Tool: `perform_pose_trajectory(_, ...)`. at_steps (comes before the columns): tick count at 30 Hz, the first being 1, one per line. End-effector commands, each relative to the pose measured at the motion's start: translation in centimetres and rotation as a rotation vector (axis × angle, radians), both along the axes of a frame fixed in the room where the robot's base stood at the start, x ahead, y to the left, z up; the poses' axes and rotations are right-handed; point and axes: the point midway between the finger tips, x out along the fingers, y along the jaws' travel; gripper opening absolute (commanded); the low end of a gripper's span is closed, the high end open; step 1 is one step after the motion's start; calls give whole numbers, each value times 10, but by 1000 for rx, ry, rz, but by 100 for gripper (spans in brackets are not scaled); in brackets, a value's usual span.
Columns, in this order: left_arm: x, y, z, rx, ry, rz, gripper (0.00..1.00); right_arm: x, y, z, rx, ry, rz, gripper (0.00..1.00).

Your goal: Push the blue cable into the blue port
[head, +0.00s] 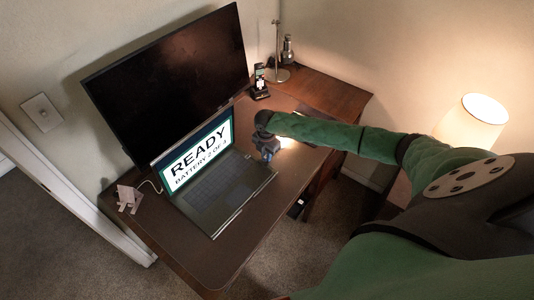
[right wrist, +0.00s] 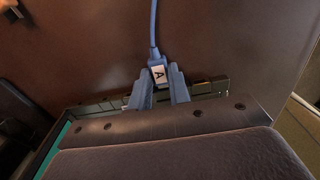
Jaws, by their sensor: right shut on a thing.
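The blue cable (right wrist: 153,30) runs down from the top of the right wrist view to a plug with a white label marked "A" (right wrist: 159,74). My right gripper (right wrist: 160,82) is shut on this plug, with one blue-grey finger on each side. In the head view my right gripper (head: 267,152) is at the laptop's right side, near its rear corner. The laptop (head: 232,205) stands open on the desk. In the right wrist view its edge is largely hidden behind my gripper. I cannot make out the blue port or whether the plug touches it. My left gripper is not in view.
A large dark monitor (head: 170,75) stands behind the laptop. A phone on a stand (head: 260,84) and a metal lamp stand (head: 277,60) are at the back. A small pale object (head: 129,197) sits at the left. The desk's front (head: 225,262) is bare.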

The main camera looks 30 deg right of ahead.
Motion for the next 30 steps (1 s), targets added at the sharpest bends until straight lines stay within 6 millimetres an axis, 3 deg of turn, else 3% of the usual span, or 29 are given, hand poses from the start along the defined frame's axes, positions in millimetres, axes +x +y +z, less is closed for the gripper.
perform_pose_trajectory(21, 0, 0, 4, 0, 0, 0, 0, -4, 10, 0, 2, 1, 1, 0)
perform_pose_trajectory(22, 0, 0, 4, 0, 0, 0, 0, -4, 10, 0, 2, 1, 1, 23)
perform_pose_trajectory(25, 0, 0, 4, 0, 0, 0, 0, -4, 10, 0, 2, 1, 1, 42)
perform_pose_trajectory(30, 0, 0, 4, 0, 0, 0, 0, -3, 9, 0, 1, 0, 0, 44)
